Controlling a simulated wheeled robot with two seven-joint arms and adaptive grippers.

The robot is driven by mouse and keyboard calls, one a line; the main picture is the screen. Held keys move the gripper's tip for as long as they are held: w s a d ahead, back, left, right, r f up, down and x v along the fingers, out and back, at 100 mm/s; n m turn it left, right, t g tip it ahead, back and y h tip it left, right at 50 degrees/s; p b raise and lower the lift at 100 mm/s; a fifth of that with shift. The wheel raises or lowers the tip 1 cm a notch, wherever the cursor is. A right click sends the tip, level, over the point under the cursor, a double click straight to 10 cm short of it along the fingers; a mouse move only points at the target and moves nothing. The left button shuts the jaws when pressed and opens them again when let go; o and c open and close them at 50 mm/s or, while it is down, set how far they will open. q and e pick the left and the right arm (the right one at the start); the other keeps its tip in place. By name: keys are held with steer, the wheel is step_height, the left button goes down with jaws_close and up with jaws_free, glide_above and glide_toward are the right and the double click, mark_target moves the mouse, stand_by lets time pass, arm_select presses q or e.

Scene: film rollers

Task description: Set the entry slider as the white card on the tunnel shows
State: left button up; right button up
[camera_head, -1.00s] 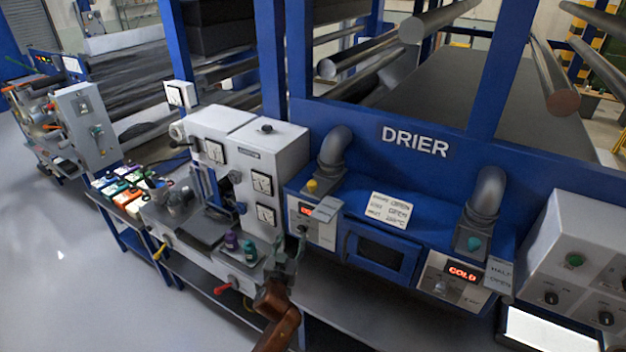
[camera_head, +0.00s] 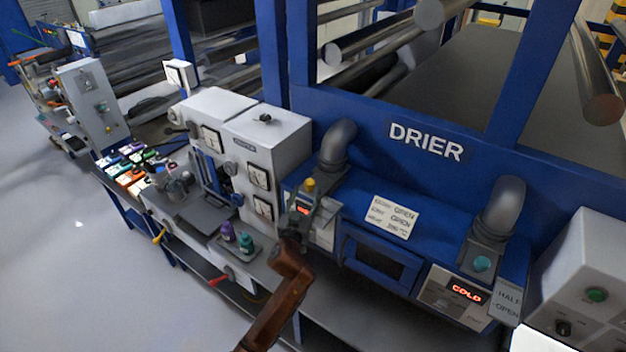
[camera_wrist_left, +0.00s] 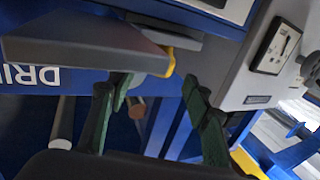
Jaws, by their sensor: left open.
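The white card (camera_head: 393,216) lies on the blue drier tunnel (camera_head: 365,190); its top lines seem to read entry open and exit open, and the small heat line is not clear. The yellow knob (camera_head: 310,185) stands at the foot of the left duct, apparently the entry slider's. My left gripper (camera_head: 301,204) is in front of the left duct, close below the knob and partly covering the panel there. In the left wrist view my left gripper (camera_wrist_left: 155,105) is open, with nothing between its green fingers; a yellow part (camera_wrist_left: 170,62) shows just beyond them. My right gripper is not in view.
The right duct (camera_head: 502,208) has a teal knob (camera_head: 482,264), a red COLD display (camera_head: 467,292) and a half-open plate (camera_head: 508,298). Grey gauge boxes (camera_head: 262,140) stand left of my gripper. Purple and teal bottles (camera_head: 229,232) stand on the bench there.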

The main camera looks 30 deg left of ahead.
mark_target(309, 187)
arm_select(q)
steer(key=p+x, duration=0.1)
steer(key=x, duration=0.4)
steer(key=shift+w, duration=0.1)
steer(key=shift+w+a, duration=0.15)
steer(key=shift+w, duration=0.15)
steer(key=shift+w+a, duration=0.1)
steer(key=c, duration=1.2)
jaws_close()
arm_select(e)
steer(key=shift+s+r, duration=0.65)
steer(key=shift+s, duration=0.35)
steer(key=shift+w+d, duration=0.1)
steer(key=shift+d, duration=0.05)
